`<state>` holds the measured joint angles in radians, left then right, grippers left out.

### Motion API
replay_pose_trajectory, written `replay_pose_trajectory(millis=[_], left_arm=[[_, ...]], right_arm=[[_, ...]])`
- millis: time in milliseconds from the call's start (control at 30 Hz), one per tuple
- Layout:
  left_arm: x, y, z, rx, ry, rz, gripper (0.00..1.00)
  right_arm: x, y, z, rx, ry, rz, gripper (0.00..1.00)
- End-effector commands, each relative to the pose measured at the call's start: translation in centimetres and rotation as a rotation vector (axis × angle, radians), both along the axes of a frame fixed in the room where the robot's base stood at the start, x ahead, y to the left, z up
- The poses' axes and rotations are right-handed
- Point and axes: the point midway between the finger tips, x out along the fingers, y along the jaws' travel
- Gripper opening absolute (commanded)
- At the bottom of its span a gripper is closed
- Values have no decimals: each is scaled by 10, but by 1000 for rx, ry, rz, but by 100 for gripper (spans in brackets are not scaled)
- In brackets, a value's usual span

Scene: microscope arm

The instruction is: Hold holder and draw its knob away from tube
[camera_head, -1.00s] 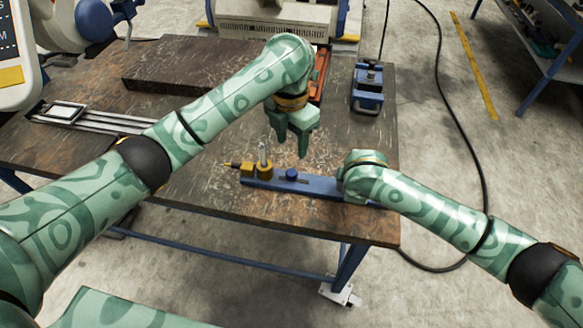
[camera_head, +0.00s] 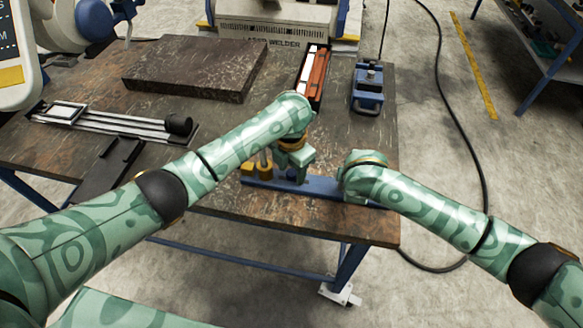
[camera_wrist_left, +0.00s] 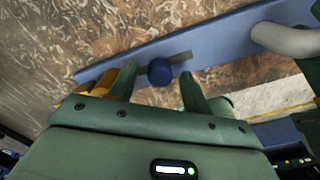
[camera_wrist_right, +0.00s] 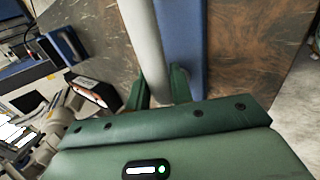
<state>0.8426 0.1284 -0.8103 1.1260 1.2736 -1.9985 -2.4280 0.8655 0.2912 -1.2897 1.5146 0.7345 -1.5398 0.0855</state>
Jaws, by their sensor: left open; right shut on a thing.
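The holder is a long blue bar (camera_head: 322,188) lying along the table's near edge, with yellow clamp parts (camera_head: 248,169) at its left end. The tube stands at those parts, mostly hidden behind my left arm. My left gripper (camera_head: 297,172) is open over the bar. In the left wrist view, its fingers (camera_wrist_left: 159,84) stand on either side of the round blue knob (camera_wrist_left: 160,72), with gaps; the knob sits at a dark slot. My right gripper (camera_wrist_right: 160,90) is shut on a pale grey rod (camera_wrist_right: 147,45) beside the bar at its right end. In the head view my wrist hides that grip.
A dark slab (camera_head: 195,68) and a rail with a black end (camera_head: 115,121) lie at the back left of the table (camera_head: 225,205). An orange and white box (camera_head: 312,75) and a blue device (camera_head: 367,90) stand behind. The table's front edge is close.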

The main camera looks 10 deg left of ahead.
Motion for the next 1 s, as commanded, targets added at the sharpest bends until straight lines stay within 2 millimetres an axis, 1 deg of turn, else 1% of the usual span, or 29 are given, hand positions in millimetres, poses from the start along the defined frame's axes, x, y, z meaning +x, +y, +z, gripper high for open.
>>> replay_pose_trajectory(millis=[33, 67, 100, 167, 200, 233, 367, 633, 867, 900, 967, 1000], left_arm=[[0, 0, 0, 0, 0, 0, 49], [0, 0, 0, 0, 0, 0, 43], [0, 0, 0, 0, 0, 0, 32], [0, 0, 1, 0, 0, 0, 15], [0, 0, 1, 0, 0, 0, 4], [0, 0, 1, 0, 0, 0, 0], [0, -2, 1, 0, 0, 0, 0], [0, -35, 2, -2, 0, -1, 0], [0, -37, 2, -6, 0, -1, 0], [0, -37, 2, -7, 1, -2, 32], [0, -37, 2, -7, 1, -2, 48], [0, -37, 2, -6, 0, -2, 49]], right_arm=[[1, 1, 2, 3, -3, -1, 0], [1, 1, 2, 3, -3, -1, 0], [1, 1, 2, 3, -3, -1, 0], [1, 1, 2, 3, -3, -1, 0], [1, 1, 2, 3, -3, -1, 0], [1, 1, 2, 3, -3, -1, 0], [1, 0, 2, 3, -3, -1, 0], [1, 1, 2, 2, -3, 0, 0], [0, 2, 2, 4, -3, 1, 0], [0, 2, 2, 4, -3, 1, 0], [0, 2, 2, 5, -3, 2, 0], [0, 2, 2, 4, -3, 1, 0]])
